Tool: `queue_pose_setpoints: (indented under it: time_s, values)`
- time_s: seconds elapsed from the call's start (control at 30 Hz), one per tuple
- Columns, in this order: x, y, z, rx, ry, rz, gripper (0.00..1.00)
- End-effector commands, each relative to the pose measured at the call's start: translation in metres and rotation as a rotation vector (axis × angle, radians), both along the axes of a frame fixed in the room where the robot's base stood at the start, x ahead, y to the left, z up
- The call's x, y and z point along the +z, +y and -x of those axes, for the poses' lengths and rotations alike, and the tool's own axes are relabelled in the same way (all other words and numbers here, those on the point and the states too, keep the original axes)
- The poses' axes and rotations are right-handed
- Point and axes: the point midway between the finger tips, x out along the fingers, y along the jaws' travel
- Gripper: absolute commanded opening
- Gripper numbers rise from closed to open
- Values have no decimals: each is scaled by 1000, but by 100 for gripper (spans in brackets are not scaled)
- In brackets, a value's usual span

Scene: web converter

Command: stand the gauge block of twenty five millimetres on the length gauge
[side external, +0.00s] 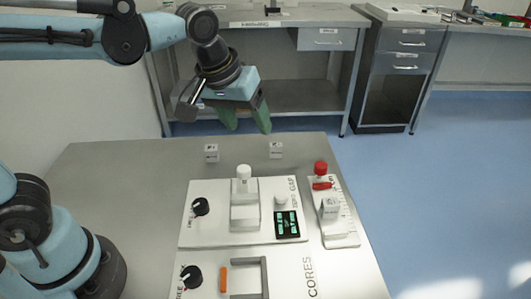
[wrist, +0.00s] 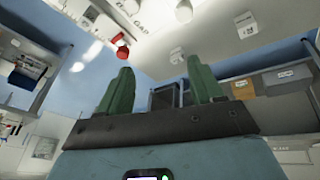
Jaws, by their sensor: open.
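Two small pale labelled blocks stand apart near the table's far edge, a left one (side external: 211,153) and a right one (side external: 276,150). The labels are too small to read, so I cannot tell which is twenty five millimetres. A white panel (side external: 215,233) carries a pedestal, a knob and a lit display; I cannot tell for certain that it is the length gauge. My gripper (side external: 246,121) is open and empty, its green fingers above and beyond the far table edge. The fingers also show in the wrist view (wrist: 160,72).
A red knob (side external: 320,168) stands at the far end of the narrow plate. A nearer panel (side external: 340,276) marked CORES holds an orange bar and a grey frame. The table's left part (side external: 125,190) is clear. A grey workbench (side external: 270,14) stands behind.

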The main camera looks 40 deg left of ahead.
Motion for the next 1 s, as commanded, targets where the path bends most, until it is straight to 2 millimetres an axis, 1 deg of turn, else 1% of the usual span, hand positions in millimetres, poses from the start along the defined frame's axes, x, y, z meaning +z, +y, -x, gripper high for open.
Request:
queue_pose_setpoints:
  time_s: [0.03,0.2,0.3,0.4,0.6,1.0]
  values:
    - [-3,15,11,-27,-30,-13,66]
    - [-17,49,41,-138,-134,-80,66]
    - [-27,63,55,-190,-184,-125,66]
    - [-35,72,65,-227,-219,-160,66]
    - [-41,79,71,-260,-246,-193,66]
    - [-41,79,71,-261,-245,-194,66]
